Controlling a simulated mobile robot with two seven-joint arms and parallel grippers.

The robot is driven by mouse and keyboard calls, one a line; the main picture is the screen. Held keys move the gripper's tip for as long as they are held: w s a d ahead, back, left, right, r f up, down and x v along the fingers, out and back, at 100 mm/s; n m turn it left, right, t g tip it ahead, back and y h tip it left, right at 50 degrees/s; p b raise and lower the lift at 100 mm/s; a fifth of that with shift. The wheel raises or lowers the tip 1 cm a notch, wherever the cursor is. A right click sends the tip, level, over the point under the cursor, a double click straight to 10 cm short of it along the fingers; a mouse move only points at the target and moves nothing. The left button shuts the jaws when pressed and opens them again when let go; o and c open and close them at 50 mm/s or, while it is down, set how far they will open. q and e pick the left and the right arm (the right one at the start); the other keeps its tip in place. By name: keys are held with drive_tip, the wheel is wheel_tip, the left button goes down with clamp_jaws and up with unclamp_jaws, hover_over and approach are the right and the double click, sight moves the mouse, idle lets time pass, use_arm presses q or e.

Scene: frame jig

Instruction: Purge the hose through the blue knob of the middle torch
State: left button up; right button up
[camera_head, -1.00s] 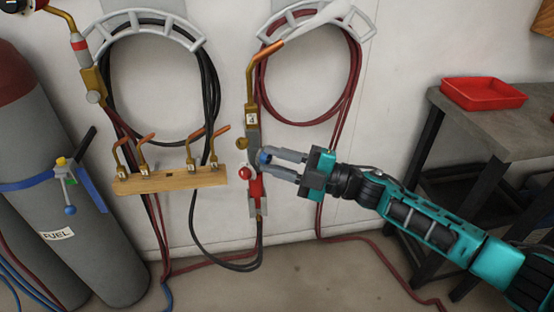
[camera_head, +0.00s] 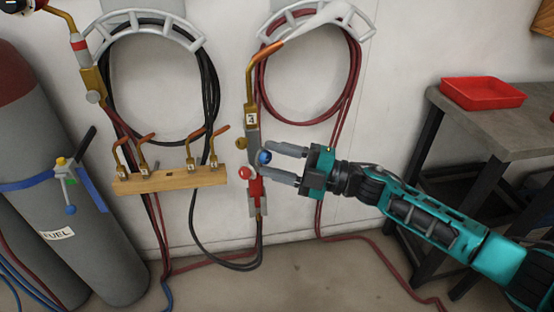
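The middle torch (camera_head: 253,140) hangs upright on the wall, with a copper tip at its top, a numbered tag and a red lower body. Its blue knob (camera_head: 264,157) sticks out on the right side. A red knob (camera_head: 244,173) and a brass knob (camera_head: 241,143) show on its left. My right gripper (camera_head: 272,161) comes from the right and is open. Its fingertips are just right of the blue knob, one above and one below its level, and appear clear of it. Dark and red hoses (camera_head: 228,262) run from the torch's bottom. My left gripper is out of view.
A wooden rack (camera_head: 170,181) with several copper tips is on the wall to the left. A grey fuel cylinder (camera_head: 95,215) stands at the far left. Coiled hoses hang on wall brackets above. A workbench (camera_head: 470,125) with a red tray (camera_head: 482,93) stands at the right.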

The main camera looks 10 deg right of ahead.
drive_tip(key=shift+o, duration=0.2)
drive_tip(key=v, duration=1.3)
drive_tip(key=shift+b, duration=0.45)
drive_tip(key=shift+a, duration=0.15)
idle(1.2)
